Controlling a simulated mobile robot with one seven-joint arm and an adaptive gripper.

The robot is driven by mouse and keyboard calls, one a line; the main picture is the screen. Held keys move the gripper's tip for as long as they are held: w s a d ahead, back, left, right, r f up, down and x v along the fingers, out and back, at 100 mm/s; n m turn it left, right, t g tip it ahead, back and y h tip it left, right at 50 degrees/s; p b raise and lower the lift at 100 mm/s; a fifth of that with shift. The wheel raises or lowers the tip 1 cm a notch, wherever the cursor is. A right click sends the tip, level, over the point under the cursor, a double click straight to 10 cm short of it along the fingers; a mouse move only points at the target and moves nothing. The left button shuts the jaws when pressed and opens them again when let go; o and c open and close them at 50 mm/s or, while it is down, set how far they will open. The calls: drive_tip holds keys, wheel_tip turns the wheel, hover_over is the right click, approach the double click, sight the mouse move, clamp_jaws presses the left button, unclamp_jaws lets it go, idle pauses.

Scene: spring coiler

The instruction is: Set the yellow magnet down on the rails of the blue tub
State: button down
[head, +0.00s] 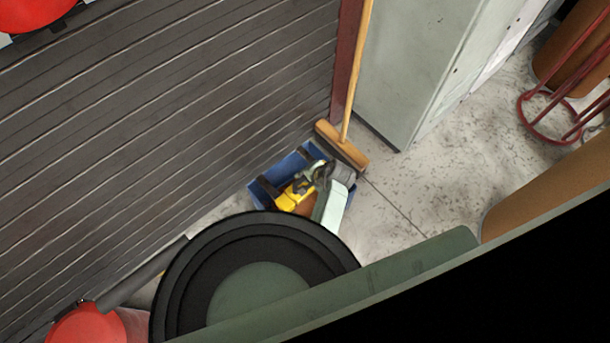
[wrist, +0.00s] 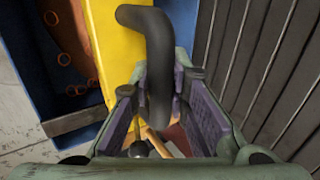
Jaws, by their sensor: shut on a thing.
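The yellow magnet (head: 287,198) is at the blue tub (head: 256,196), just in front of my gripper (head: 318,173). In the wrist view, my gripper (wrist: 158,85) is shut on the magnet's dark curved handle (wrist: 146,18), which runs between the purple-padded fingers. The magnet's yellow body (wrist: 117,42) lies left of the fingers, over the tub (wrist: 22,28). A dark rail (wrist: 76,121) crosses the tub below the body. I cannot tell whether the magnet touches the rails; my gripper hides part of it.
Rusty brown contents with several rings (wrist: 70,58) show inside the tub. A broom (head: 342,146) stands close behind it. A slatted dark shutter (head: 170,120) is at the left and a grey cabinet (head: 405,70) behind. Speckled floor (head: 405,190) is open to the right.

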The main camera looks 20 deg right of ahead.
drive_tip(key=shift+f, duration=0.3)
idle(0.7)
drive_tip(key=c, duration=1.5)
unclamp_jaws()
drive_tip(key=shift+b, duration=0.3)
drive_tip(key=shift+o, duration=0.2)
drive_tip(key=shift+s+f, duration=0.1)
drive_tip(key=shift+f, duration=0.05)
drive_tip(key=v, duration=1.2)
drive_tip(key=shift+r, duration=0.2)
